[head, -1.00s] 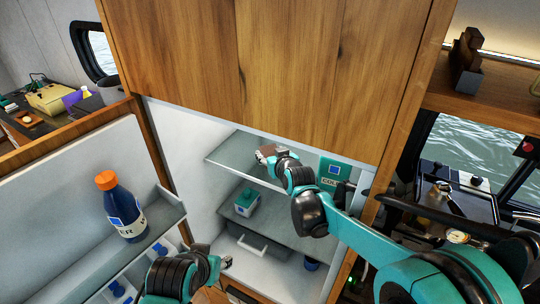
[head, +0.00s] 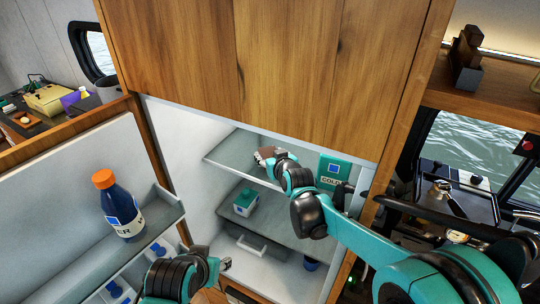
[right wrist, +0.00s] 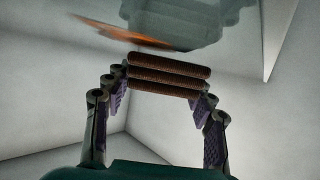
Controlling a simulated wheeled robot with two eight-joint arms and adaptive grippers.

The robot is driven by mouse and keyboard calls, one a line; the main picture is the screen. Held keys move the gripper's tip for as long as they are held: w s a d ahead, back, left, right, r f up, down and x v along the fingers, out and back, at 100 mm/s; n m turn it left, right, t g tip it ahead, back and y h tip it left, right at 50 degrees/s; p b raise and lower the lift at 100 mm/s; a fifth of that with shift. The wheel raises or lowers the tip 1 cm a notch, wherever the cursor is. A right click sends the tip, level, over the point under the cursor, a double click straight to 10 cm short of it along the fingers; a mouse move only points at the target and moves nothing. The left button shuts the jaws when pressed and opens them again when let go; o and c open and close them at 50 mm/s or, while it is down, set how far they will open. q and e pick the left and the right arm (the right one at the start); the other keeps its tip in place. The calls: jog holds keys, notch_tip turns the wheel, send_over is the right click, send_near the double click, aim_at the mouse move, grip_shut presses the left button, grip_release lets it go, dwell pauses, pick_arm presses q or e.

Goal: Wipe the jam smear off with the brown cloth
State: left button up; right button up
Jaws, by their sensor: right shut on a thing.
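My right gripper (head: 268,156) reaches into the open fridge at the upper glass shelf (head: 228,152). It is shut on the brown cloth (head: 262,154), which shows small at its tips. In the right wrist view the cloth (right wrist: 168,75) is a folded, ribbed brown stack between the two fingers, close to a pale, glassy surface. An orange-red streak (right wrist: 118,33) lies above and left of the cloth there; I cannot tell if it is the jam smear or a reflection. No smear is clear in the head view. My left gripper (head: 225,264) is low before the fridge, its fingers too small to read.
A teal carton (head: 333,169) stands right of my right gripper, near the forearm. A teal and white tub (head: 246,202) sits on the shelf below. The open door at the left holds a blue bottle with an orange cap (head: 122,208). Wooden panels (head: 270,70) overhang the fridge.

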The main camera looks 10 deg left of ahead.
pick_arm(q)
jog(key=shift+f+b, duration=0.3)
jog(key=shift+f, duration=0.05)
pick_arm(e)
jog(key=shift+f, duration=0.4)
